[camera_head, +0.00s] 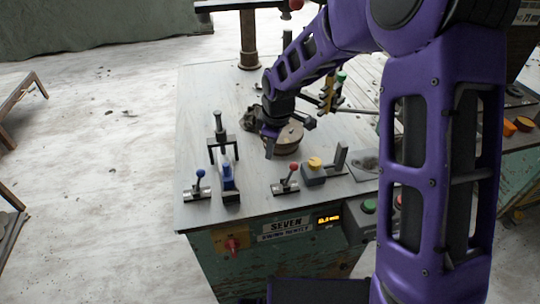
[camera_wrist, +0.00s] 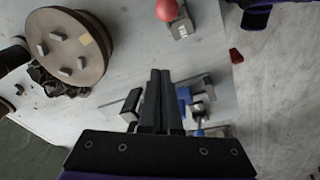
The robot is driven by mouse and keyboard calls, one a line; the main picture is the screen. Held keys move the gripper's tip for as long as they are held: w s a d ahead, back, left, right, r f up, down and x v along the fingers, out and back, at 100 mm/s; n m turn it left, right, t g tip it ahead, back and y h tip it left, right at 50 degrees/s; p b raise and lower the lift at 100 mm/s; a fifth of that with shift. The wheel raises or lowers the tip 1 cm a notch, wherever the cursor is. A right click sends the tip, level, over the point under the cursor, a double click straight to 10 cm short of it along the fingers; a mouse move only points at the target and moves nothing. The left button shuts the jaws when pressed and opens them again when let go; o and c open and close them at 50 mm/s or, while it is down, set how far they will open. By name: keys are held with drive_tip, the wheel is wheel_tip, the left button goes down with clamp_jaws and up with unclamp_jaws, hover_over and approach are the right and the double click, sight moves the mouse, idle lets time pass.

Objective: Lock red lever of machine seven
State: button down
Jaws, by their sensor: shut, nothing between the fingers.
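Machine seven (camera_head: 215,110) is a worn table-top bench with a "SEVEN" label on its front. Its red lever (camera_head: 293,168) stands near the front edge, red ball up, on a small metal plate. In the wrist view the red ball (camera_wrist: 167,9) is at the top edge, beyond my fingertips and partly cut off. My gripper (camera_head: 269,152) is shut and empty, pointing down over the table behind and left of the red lever. In the wrist view its closed fingers (camera_wrist: 160,75) appear apart from the lever.
A blue-knobbed lever (camera_head: 200,174) and a blue-handled clamp (camera_head: 228,176) stand left of the red lever. A round disc (camera_head: 288,138) lies behind. A red switch (camera_head: 232,244) is on the front.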

drive_tip(key=d+r, duration=0.4)
drive_tip(key=r, duration=0.3)
drive_tip(key=shift+s, duration=0.35)
